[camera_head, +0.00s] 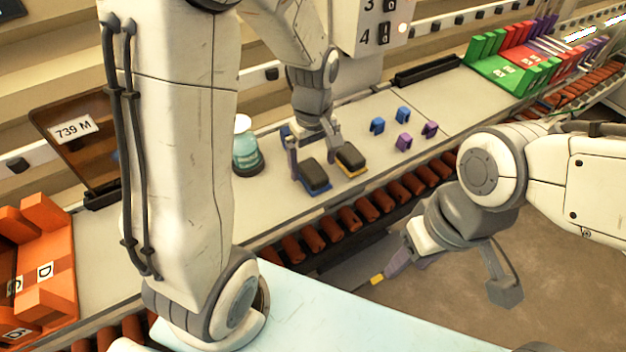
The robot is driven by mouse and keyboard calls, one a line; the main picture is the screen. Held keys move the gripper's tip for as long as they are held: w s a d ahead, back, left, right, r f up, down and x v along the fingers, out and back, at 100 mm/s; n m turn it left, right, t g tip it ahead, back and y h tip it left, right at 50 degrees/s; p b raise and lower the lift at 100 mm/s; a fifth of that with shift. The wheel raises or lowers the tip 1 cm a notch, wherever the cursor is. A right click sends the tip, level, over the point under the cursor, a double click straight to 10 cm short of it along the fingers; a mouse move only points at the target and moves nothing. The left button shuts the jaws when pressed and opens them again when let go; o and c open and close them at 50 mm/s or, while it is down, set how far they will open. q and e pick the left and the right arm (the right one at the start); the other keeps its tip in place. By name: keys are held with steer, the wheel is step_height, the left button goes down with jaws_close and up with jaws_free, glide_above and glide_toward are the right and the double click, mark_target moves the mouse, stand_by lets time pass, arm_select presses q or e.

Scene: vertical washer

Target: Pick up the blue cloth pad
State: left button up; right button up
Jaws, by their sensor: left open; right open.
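My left gripper (315,162) points down at the blue pad and is open. My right gripper (442,282) is open and empty, low at the right, off the worktop.
Small blue clips (377,125) and purple clips (403,142) stand right of the pads. A teal bottle (245,148) stands to the left. A row of brown rollers (370,208) runs along the front edge. Green racks (492,72) and orange racks (45,255) flank the worktop.

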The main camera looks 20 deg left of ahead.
arm_select(q)
step_height(320, 180, down, 3)
steer(key=shift+b, duration=0.85)
arm_select(e)
step_height(320, 180, down, 3)
steer(key=shift+r, duration=0.15)
arm_select(q)
steer(key=shift+r, duration=0.1)
steer(key=c, duration=1.4)
steer(key=shift+r, duration=0.15)
arm_select(e)
steer(key=shift+r, duration=0.2)
